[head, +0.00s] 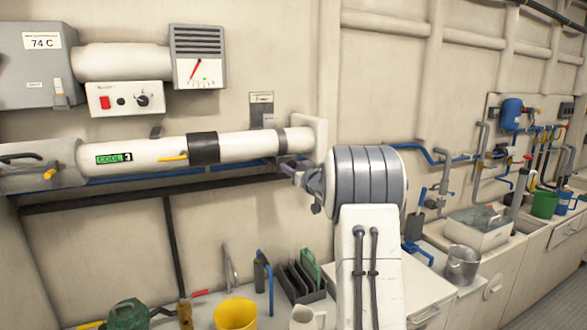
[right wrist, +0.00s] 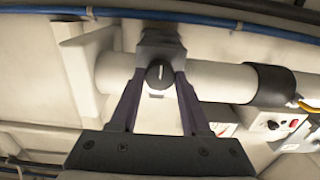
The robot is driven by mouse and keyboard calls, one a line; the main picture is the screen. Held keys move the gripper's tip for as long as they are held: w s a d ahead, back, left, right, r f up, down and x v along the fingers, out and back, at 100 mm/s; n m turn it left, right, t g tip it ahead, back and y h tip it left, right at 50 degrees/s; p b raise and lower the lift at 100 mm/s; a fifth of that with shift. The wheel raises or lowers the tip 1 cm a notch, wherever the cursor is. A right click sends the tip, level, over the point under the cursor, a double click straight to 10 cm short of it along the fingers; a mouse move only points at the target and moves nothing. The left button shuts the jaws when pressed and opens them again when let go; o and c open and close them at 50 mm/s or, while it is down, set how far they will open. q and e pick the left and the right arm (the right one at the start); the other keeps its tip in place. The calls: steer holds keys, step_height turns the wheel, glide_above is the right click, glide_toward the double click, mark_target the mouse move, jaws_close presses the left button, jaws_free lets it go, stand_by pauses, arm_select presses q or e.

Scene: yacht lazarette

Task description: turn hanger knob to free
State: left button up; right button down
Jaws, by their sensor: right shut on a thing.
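In the right wrist view, a round black knob (right wrist: 160,75) with a short white mark sits below a dark block (right wrist: 160,44) on the white pipe (right wrist: 215,80). My right gripper (right wrist: 161,68) is shut on the knob, with one finger on each side. In the head view, my right gripper (head: 303,178) is just below the right end of the white pipe (head: 245,143), near its grey clamp band (head: 282,140). The knob is hidden in the head view. A small label plate (head: 261,98) is above the pipe; its text is too small to read. My left gripper is out of view.
A blue pipe (head: 130,178) runs close under the white pipe. A black sleeve (head: 204,148) wraps the pipe left of my gripper. A gauge box (head: 198,57) hangs above. A yellow bucket (head: 235,314) and a dark rack (head: 300,281) stand on the bench below.

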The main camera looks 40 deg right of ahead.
steer(key=n+b, duration=0.9)
steer(key=n, duration=0.8)
steer(key=n+b, duration=1)
steer(key=n, duration=0.8)
steer(key=shift+f+n, duration=0.2)
steer(key=shift+n, duration=0.4)
